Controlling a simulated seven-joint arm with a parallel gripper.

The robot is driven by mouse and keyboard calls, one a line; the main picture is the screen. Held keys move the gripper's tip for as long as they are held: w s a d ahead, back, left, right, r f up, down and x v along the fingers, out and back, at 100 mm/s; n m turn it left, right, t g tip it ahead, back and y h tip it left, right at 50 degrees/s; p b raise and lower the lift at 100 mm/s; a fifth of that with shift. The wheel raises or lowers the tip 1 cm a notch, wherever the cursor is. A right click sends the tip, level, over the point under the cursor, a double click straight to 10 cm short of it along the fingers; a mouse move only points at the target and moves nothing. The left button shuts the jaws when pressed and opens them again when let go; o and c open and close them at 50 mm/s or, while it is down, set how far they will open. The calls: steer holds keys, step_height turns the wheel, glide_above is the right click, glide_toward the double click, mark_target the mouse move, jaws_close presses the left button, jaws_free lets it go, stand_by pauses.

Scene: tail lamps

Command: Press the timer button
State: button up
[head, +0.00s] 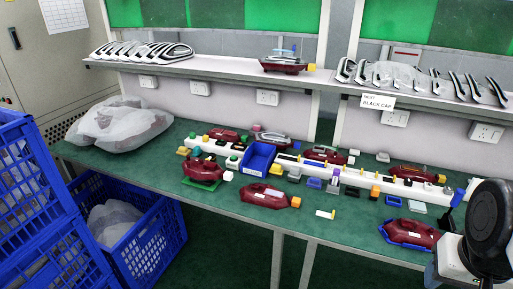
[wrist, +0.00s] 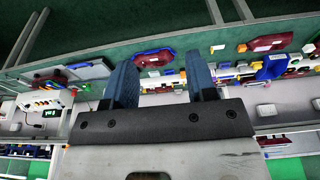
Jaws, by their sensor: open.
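My gripper (wrist: 160,60) shows in the wrist view with its two blue fingers wide apart and nothing between them. A pale box with a small dark display (wrist: 48,113) and small coloured parts on top is at the left of the wrist view, apart from the fingers; it looks like the timer. Its button is too small to tell for certain. In the head view, I cannot pick out the timer, and my arm covers the right edge. The gripper's fingertips do not show there.
The green table (head: 150,165) holds several dark red lamps (head: 264,196), a blue bin (head: 258,158) and small coloured blocks. A shelf (head: 225,70) with lamp parts runs behind. Blue crates (head: 125,240) stand at the left. The table's front left part is fairly clear.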

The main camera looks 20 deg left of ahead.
jaws_close()
stand_by(1.4)
